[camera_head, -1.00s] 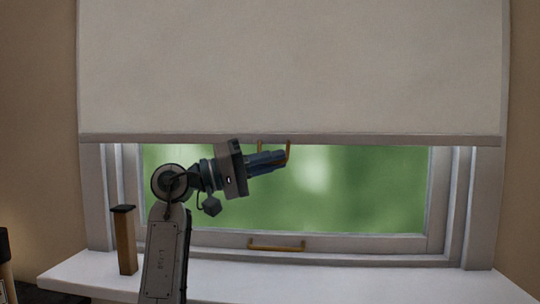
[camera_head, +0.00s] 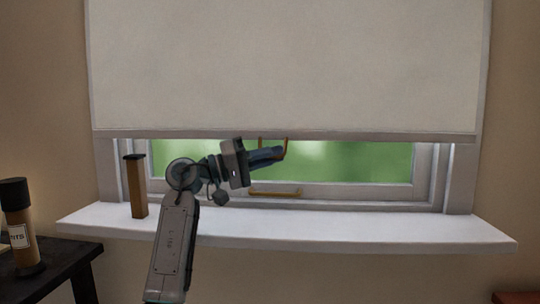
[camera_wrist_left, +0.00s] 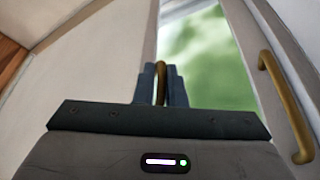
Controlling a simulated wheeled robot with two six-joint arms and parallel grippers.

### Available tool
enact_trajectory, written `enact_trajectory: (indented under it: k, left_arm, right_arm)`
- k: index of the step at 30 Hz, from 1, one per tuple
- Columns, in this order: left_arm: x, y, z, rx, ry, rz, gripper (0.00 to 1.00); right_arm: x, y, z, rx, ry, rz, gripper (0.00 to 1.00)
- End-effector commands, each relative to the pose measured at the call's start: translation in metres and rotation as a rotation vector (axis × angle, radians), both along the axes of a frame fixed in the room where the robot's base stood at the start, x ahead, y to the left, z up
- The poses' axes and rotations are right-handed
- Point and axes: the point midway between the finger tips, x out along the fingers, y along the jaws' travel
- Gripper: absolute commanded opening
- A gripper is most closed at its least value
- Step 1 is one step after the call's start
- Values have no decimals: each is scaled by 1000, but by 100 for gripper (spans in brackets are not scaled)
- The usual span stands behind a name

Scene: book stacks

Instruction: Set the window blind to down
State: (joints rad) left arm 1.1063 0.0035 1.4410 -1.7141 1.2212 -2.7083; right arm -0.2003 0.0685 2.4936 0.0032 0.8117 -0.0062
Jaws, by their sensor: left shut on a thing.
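The white window blind (camera_head: 285,65) covers most of the window in the head view, and its bottom bar (camera_head: 285,135) hangs a little above the lower window frame. A brass pull handle (camera_head: 286,147) hangs below that bar. My left gripper (camera_head: 279,153) is shut on this handle. The left wrist view shows the handle (camera_wrist_left: 161,82) held upright between the two dark fingers. A strip of green glass (camera_head: 350,160) shows below the blind. My right gripper is in neither view.
A brass handle (camera_head: 275,194) is fixed on the lower window frame, just below my gripper. A tall wooden block (camera_head: 137,188) stands on the white sill (camera_head: 350,228) at the left. A dark table (camera_head: 55,262) with a brown bottle (camera_head: 20,228) stands at lower left.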

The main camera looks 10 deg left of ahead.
Motion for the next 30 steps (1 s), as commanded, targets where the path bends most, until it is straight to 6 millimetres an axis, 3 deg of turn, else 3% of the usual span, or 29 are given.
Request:
enact_trajectory:
  k: [3, 4, 7, 19, 30]
  left_arm:
    - [0, 0, 0, 2, 1, 1, 0]
    - [0, 0, 0, 2, 1, 1, 12]
    - [0, 0, 0, 2, 1, 1, 30]
    - [-2, 9, -2, 2, 1, 2, 30]
    - [-24, 76, -17, 4, 2, 5, 30]
  right_arm:
    - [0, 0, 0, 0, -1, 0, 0]
    - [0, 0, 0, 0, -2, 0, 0]
    - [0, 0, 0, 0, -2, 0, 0]
    - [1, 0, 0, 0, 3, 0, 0]
    - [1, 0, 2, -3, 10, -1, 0]
